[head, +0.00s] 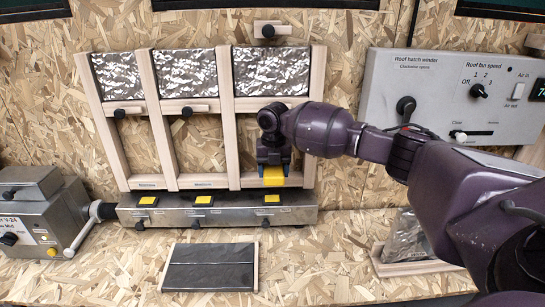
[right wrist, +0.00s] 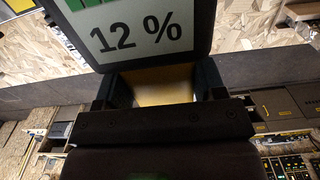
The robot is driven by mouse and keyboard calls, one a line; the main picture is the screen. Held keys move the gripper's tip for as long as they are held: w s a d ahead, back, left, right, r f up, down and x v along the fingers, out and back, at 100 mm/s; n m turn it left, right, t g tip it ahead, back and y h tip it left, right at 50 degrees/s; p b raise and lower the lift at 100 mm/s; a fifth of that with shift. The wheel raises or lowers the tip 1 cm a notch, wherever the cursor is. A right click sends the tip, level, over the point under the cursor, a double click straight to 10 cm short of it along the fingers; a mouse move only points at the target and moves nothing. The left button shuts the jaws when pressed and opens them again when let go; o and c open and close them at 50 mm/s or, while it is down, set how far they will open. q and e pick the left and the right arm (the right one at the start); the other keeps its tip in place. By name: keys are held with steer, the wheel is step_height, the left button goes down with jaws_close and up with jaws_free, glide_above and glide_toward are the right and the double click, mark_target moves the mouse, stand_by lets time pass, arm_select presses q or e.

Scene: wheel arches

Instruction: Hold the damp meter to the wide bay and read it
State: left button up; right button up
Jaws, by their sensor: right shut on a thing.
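The wooden frame (head: 231,120) stands against the chipboard wall with three bays. Silvery foil panels fill their upper parts. The right-hand bay, the wide bay (head: 240,180), is the broadest. My right gripper (head: 273,166) is in front of its lower part, shut on the yellow damp meter (head: 274,178). The meter hides part of the bay's bottom rail; I cannot tell whether it touches the wall. In the right wrist view, the damp meter (right wrist: 140,38) shows "12 %" on a pale display, with green bars above. My left gripper is not in view.
A metal box (head: 215,215) with several yellow-topped spots sits below the frame. A dark panel (head: 208,267) lies on the bench. A grey control panel (head: 455,95) is at right, a foil-wrapped piece (head: 405,240) below it. A grey machine (head: 40,215) stands at left.

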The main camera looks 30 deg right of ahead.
steer(key=shift+s+a+f, duration=0.1)
steer(key=shift+s+a, duration=0.55)
steer(key=shift+s, duration=0.3)
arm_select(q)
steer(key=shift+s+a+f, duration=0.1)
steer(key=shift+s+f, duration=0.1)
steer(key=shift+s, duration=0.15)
arm_select(e)
steer(key=shift+s+a, duration=0.5)
steer(key=shift+s, duration=0.3)
steer(key=shift+s+a, duration=0.45)
steer(key=shift+s, duration=0.35)
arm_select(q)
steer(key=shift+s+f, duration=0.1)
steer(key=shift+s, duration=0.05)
arm_select(e)
steer(key=shift+f, duration=0.1)
